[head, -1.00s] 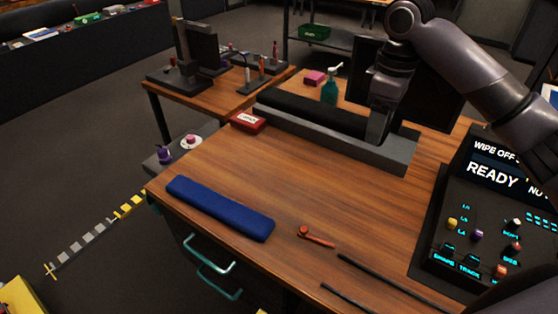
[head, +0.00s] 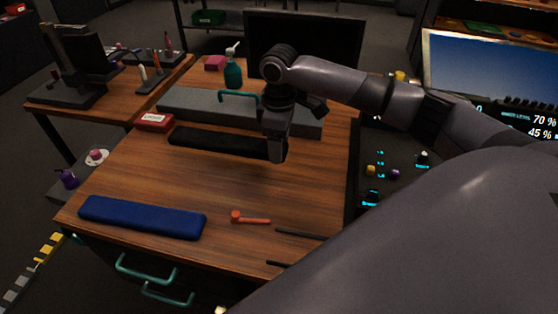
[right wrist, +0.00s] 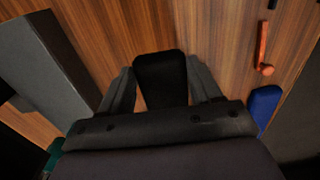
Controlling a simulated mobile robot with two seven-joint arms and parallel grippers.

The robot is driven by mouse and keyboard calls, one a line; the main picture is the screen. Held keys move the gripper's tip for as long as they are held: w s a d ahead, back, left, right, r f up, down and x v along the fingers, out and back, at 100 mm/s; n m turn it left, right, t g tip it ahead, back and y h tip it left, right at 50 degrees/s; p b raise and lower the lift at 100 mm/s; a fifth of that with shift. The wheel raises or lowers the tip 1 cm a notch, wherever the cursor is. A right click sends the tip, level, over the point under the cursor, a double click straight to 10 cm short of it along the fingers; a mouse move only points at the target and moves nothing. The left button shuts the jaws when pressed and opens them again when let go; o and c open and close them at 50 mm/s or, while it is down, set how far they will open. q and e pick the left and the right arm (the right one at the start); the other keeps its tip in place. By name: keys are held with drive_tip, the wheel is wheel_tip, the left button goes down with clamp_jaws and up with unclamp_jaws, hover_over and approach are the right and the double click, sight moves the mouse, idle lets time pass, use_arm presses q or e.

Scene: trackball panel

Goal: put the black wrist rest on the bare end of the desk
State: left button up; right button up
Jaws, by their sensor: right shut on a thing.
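The black wrist rest (head: 222,143) is a long dark pad lying crosswise in the head view, in front of the grey stand (head: 185,101). My right gripper (head: 277,152) is shut on its right end. The rest appears held above the desk; the exact gap is hard to tell. In the right wrist view the rest (right wrist: 160,72) sits between the two fingers, and part of it is hidden by the gripper. The wooden desk (head: 235,185) is bare between the rest and a blue wrist rest (head: 140,217) near its front left edge. My left gripper is not in view.
A red box (head: 154,122) is near the black rest's left end. An orange tool (head: 250,219) and dark rods (head: 298,233) lie at the front. A green bottle (head: 233,73) and monitor (head: 305,45) stand behind. The control panel (head: 385,165) is right.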

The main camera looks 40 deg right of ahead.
wheel_tip(320, 180, down, 5)
drive_tip(key=shift+f+b, duration=0.15)
drive_tip(key=shift+b, duration=0.15)
drive_tip(key=shift+f, duration=0.3)
drive_tip(key=o, duration=1.2)
drive_tip(key=shift+c, duration=0.2)
wheel_tip(320, 180, up, 11)
drive_tip(key=shift+r+p, duration=0.15)
drive_tip(key=shift+p, duration=0.45)
drive_tip(key=shift+r, duration=0.45)
